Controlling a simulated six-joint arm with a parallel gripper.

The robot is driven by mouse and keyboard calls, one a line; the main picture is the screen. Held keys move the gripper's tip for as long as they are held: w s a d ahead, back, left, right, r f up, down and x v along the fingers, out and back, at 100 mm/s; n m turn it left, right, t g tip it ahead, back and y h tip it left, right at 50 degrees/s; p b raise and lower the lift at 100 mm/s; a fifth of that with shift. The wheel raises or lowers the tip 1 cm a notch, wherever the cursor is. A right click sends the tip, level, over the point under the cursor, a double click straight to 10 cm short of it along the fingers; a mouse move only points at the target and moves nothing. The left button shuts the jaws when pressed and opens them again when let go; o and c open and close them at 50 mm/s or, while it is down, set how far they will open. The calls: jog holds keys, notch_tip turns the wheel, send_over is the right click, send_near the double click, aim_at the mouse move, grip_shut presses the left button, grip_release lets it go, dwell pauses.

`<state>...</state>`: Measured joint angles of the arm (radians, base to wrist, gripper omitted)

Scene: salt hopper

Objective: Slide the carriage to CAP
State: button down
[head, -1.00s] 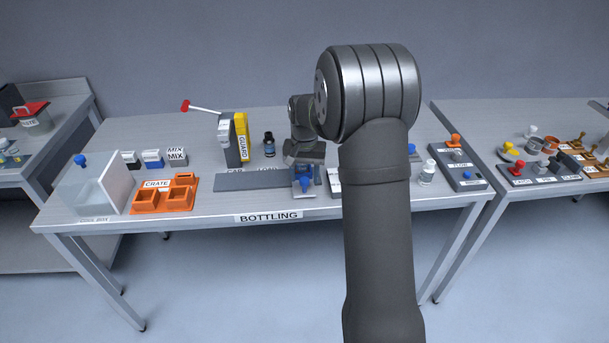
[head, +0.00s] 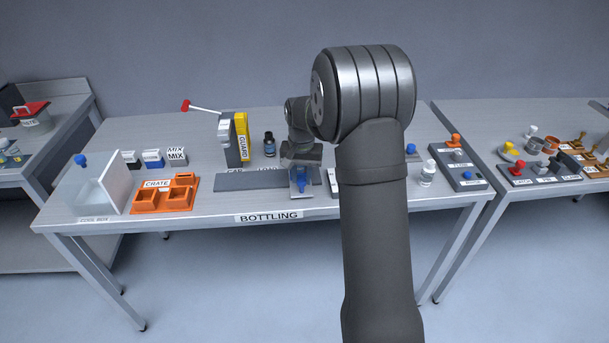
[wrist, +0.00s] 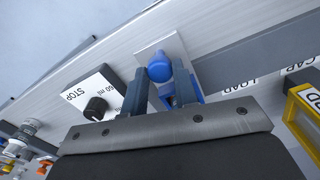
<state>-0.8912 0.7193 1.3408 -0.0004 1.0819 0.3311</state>
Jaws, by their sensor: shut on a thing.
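The carriage is a light grey plate (wrist: 176,48) with a blue knob (wrist: 160,68). My gripper (wrist: 162,90) is shut on the blue knob in the wrist view. In the head view the carriage (head: 298,194) sits on the right part of a dark grey rail (head: 262,181), below my gripper (head: 300,172). The CAP label (wrist: 296,68) shows at the right in the wrist view, with the LOAD label (wrist: 240,86) between it and the carriage. In the head view the labels along the rail's back edge are partly hidden by my wrist.
A yellow GUARD piece (head: 241,137) and a grey post (head: 229,140) stand behind the rail's left part. A dark bottle (head: 269,145) stands behind the rail. A STOP box with a black knob (wrist: 96,107) is beside the carriage. An orange crate (head: 165,196) stands at left.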

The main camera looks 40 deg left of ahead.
jog(key=s+a, duration=1.5)
jog(key=shift+s+a+r, duration=0.1)
jog(key=shift+a, duration=0.05)
jog(key=shift+s+a, duration=0.1)
jog(key=c, duration=1.3)
grip_release()
jog(key=shift+o, duration=0.8)
notch_tip(320, 180, up, 17)
jog(key=shift+r, duration=0.2)
notch_tip(320, 180, down, 18)
jog(key=shift+r, duration=0.2)
